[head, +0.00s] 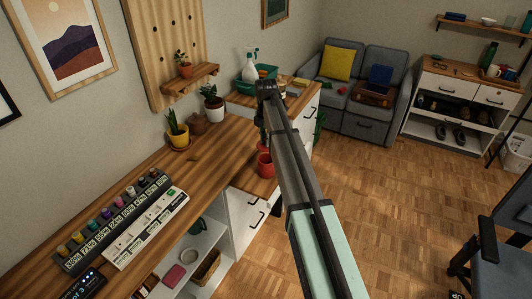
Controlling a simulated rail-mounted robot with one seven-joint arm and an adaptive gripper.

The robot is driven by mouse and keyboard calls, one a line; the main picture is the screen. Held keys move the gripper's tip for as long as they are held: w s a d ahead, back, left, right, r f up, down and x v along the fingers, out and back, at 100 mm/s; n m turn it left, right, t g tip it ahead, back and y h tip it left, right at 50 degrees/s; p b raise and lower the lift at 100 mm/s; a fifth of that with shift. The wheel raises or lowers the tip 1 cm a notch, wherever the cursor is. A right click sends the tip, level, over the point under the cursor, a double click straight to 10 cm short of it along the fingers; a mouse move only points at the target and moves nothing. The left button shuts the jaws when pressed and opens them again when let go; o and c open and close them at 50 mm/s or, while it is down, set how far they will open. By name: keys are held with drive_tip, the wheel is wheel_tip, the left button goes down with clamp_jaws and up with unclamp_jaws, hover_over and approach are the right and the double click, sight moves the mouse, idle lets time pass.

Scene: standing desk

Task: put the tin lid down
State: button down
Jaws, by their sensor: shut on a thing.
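My arm reaches from the lower right up to the far end of the wooden desk (218,145). My gripper (262,132) hangs below the dark wrist, small and mostly hidden by the arm. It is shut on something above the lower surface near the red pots. I take this to be the tin lid, but its outline cannot be made out behind the arm.
A red pot (265,167) stands close below the gripper. A yellow-potted plant (178,135), a white-potted plant (212,108) and a brown teapot (198,125) stand on the desk. A labelled rack (125,220) fills its near end.

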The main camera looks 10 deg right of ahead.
wheel_tip(320, 180, up, 11)
drive_tip(key=b, duration=0.2)
drive_tip(key=w+d+f+b, duration=0.2)
drive_tip(key=w+d+f, duration=0.3)
drive_tip(key=w+d, duration=0.55)
drive_tip(key=f+p, duration=0.1)
drive_tip(key=f, duration=0.4)
drive_tip(key=f+p, duration=0.1)
drive_tip(key=f, duration=0.4)
drive_tip(key=w+f+p, duration=0.1)
drive_tip(key=f, duration=0.4)
drive_tip(key=shift+a+f, duration=0.15)
drive_tip(key=shift+f, duration=0.2)
drive_tip(key=shift+f+p, duration=0.45)
drive_tip(key=shift+f, duration=1.9)
drive_tip(key=shift+f, duration=0.1)
drive_tip(key=c, duration=1.5)
unclamp_jaws()
drive_tip(key=shift+f, duration=0.1)
drive_tip(key=o, duration=0.4)
drive_tip(key=shift+o, duration=0.2)
